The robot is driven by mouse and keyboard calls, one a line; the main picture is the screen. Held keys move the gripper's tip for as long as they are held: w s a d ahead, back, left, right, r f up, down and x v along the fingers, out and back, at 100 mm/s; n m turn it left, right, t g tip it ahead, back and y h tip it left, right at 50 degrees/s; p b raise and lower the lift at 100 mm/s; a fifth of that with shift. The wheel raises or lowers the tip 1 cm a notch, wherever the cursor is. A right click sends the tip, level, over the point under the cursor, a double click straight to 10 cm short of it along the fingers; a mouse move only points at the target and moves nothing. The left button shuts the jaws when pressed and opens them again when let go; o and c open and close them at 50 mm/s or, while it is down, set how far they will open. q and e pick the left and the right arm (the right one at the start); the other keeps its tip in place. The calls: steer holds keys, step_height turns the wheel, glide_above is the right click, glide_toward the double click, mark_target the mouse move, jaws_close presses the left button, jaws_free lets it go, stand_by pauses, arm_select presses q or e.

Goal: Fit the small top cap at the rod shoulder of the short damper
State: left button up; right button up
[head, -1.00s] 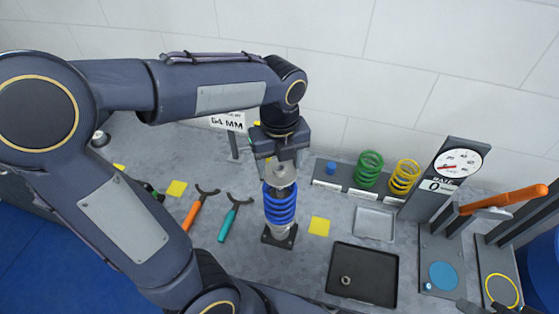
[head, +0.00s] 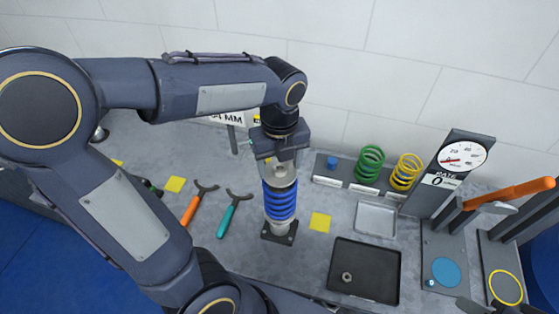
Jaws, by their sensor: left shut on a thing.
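The short damper with its blue spring (head: 280,200) stands upright on a dark square base plate on the bench. My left gripper (head: 279,163) is directly above the damper, pointing down. It is shut on a small pale metal cap (head: 281,173) at the top of the blue spring. The jaws partly hide the cap and the rod, so I cannot tell whether the cap is seated on the rod shoulder. My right gripper (head: 490,306) is only partly visible at the bottom right edge.
A black tray (head: 380,292) holding a nut (head: 347,277) lies right of the damper. Behind are a grey tray (head: 375,219), a green spring (head: 369,164) and a yellow spring (head: 406,172). Orange (head: 190,209) and teal (head: 228,216) tools lie left. A dial gauge (head: 462,157) stands right.

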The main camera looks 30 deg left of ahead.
arm_select(q)
steer(key=shift+f+b, duration=0.8)
steer(key=shift+f, duration=0.35)
steer(key=o, duration=1.1)
steer(key=shift+r, duration=0.1)
step_height(320, 180, up, 8)
steer(key=shift+f, duration=0.15)
steer(key=shift+s, duration=0.1)
